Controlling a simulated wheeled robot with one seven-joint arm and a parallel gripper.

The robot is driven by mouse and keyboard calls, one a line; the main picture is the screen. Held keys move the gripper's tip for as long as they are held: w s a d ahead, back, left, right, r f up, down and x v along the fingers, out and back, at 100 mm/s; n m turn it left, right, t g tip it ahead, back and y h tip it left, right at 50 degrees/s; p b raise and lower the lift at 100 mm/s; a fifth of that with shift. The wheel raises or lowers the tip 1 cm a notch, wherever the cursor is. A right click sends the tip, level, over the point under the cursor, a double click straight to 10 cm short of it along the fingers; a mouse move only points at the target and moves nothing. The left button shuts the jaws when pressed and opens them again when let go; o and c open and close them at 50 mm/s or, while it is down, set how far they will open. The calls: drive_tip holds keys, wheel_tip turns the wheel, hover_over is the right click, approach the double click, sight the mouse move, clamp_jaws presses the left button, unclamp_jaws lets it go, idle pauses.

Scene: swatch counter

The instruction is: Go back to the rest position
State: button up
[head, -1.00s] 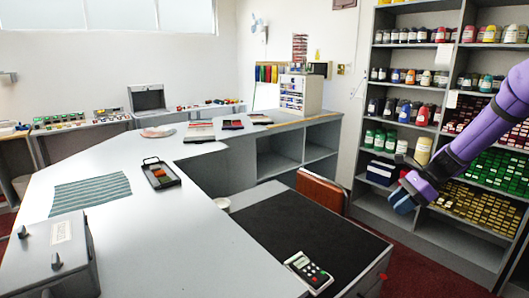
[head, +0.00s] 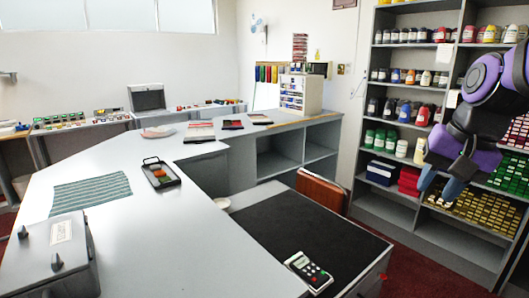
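My gripper (head: 440,184) hangs at the right of the head view, in front of the shelving. Its two blue fingertips point down and stand apart, with nothing seen between them. My purple and black arm is folded above it at the right edge and hides part of the shelves. The gripper is clear of the counter (head: 180,235) and touches nothing that I can see.
Shelving (head: 375,208) with jars and small boxes stands behind my gripper. A black desk mat (head: 290,227) with a calculator (head: 308,270) lies left of it. A black tray (head: 161,173), striped cloth (head: 92,193) and grey box (head: 55,255) rest on the counter.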

drive_tip(key=s+r+n+t+h, duration=0.1)
drive_tip(key=s+n, duration=0.4)
drive_tip(key=s, duration=0.6)
drive_tip(key=shift+d+r+n+t+h, duration=0.2)
drive_tip(key=shift+n+t+h, duration=0.15)
drive_tip(key=shift+t, duration=0.45)
